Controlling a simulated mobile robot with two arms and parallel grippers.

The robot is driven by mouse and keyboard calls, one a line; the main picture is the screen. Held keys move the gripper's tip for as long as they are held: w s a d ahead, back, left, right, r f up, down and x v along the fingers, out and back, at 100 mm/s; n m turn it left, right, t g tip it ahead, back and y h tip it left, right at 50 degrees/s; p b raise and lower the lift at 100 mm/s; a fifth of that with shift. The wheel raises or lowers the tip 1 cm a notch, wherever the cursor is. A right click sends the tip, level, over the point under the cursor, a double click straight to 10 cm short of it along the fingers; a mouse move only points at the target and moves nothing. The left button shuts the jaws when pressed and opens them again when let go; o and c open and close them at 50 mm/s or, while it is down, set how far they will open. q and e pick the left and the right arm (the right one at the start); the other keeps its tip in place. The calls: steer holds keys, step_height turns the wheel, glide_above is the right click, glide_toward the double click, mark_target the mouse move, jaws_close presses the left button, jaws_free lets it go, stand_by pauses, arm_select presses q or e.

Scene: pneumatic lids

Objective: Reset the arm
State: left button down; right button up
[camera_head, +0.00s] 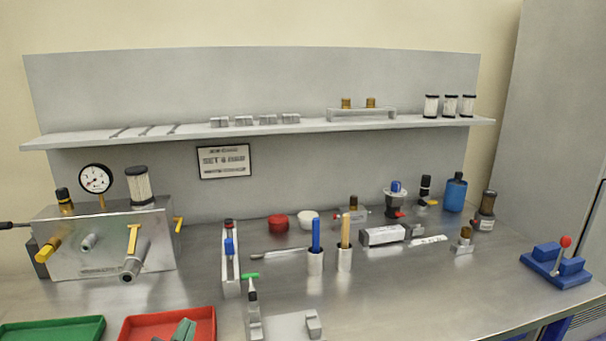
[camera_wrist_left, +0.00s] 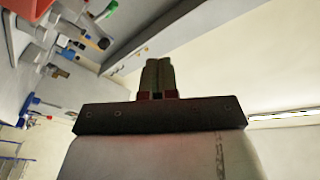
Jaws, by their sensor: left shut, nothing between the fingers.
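My left gripper (camera_head: 184,330) shows at the bottom edge of the head view, in front of or over the red tray (camera_head: 150,323). Only its grey-green finger ends are in the picture. In the left wrist view the two fingers of my left gripper (camera_wrist_left: 158,75) lie together, shut and empty. The wrist camera looks sideways across the room, with the bench items small at the upper left. My right gripper is in neither view.
A metal manifold box (camera_head: 90,262) with a gauge stands at left. A green tray (camera_head: 50,330) lies beside the red one. Two holders (camera_head: 316,262) (camera_head: 344,258) stand mid-bench. A blue lever block (camera_head: 556,266) is at right. The front right bench is clear.

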arm_select(q)
steer(key=s+f+n+g, duration=0.1)
steer(key=f, duration=0.1)
steer(key=s+a+f+n+g+y, duration=0.1)
steer(key=f, duration=0.1)
steer(key=s+f+n+g+y, duration=0.1)
steer(key=s+f, duration=0.1)
steer(key=shift+a+f+g, duration=0.25)
steer(key=shift+a+g, duration=0.05)
steer(key=s+d+f+n+g+h, duration=0.1)
steer(key=s+f+g, duration=0.5)
steer(key=s, duration=0.4)
steer(key=s+f+n+g+h, duration=0.1)
steer(key=s+f+n+g, duration=0.1)
steer(key=s+f+g, duration=0.65)
steer(key=s+f+t, duration=0.1)
steer(key=s+f, duration=0.2)
steer(key=f, duration=2.3)
steer(key=s+a+f+g, duration=0.1)
steer(key=s+a+f, duration=0.1)
steer(key=s+f, duration=1.2)
steer(key=shift+s+a+f+m, duration=0.3)
steer(key=shift+s+a+m, duration=0.1)
steer(key=shift+s, duration=0.6)
